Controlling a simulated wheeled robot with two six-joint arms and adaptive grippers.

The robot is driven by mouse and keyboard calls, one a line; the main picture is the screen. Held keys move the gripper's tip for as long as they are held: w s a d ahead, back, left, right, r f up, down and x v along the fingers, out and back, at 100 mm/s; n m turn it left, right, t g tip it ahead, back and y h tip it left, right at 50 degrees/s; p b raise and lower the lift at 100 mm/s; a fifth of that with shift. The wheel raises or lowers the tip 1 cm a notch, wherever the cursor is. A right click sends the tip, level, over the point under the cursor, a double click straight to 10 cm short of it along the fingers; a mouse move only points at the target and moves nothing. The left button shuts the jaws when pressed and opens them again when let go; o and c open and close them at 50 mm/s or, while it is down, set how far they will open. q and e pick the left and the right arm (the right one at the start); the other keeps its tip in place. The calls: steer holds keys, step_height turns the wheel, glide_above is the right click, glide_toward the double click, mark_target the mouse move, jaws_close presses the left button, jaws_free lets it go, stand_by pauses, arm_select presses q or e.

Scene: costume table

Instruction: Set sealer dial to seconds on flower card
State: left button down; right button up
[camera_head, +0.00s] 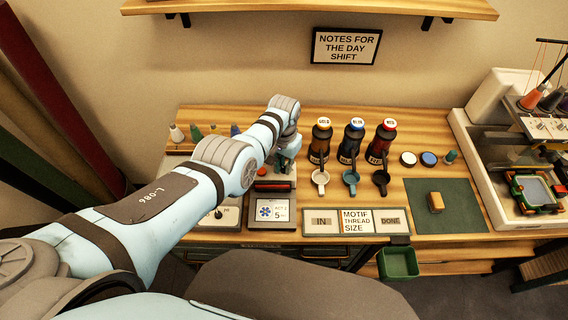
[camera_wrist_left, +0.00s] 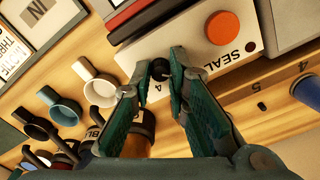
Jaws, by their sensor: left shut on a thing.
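The sealer (camera_wrist_left: 185,45) is a pale box with an orange-red button (camera_wrist_left: 222,28) marked SEAL. Its small black dial (camera_wrist_left: 160,67) sits between the teal fingertips of my left gripper (camera_wrist_left: 164,76), which is shut on it. A digit that looks like 4 shows beside the dial; the dial's pointer is hard to make out. In the head view my left gripper (camera_head: 286,158) reaches down at the sealer's back right and hides the dial. The flower card (camera_head: 272,213), with a blue flower and a 5, lies in front of the sealer. My right gripper is not in view.
Dark bottles with gold, blue and red caps (camera_head: 388,140) stand right of the gripper, with cups before them. A sign strip (camera_head: 357,222) lies at the front edge. A green mat (camera_head: 460,205) bears a tan block. A panel with a knob (camera_head: 222,214) is partly under my arm.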

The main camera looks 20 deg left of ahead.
arm_select(q)
steer(key=m, duration=0.6)
steer(key=shift+s+f, duration=0.2)
steer(key=shift+s, duration=0.05)
steer(key=m, duration=0.6)
steer(key=shift+m, duration=0.3)
steer(key=m, duration=1.2)
steer(key=shift+m, duration=0.3)
steer(key=c, duration=1.8)
jaws_free()
steer(key=shift+w, duration=0.2)
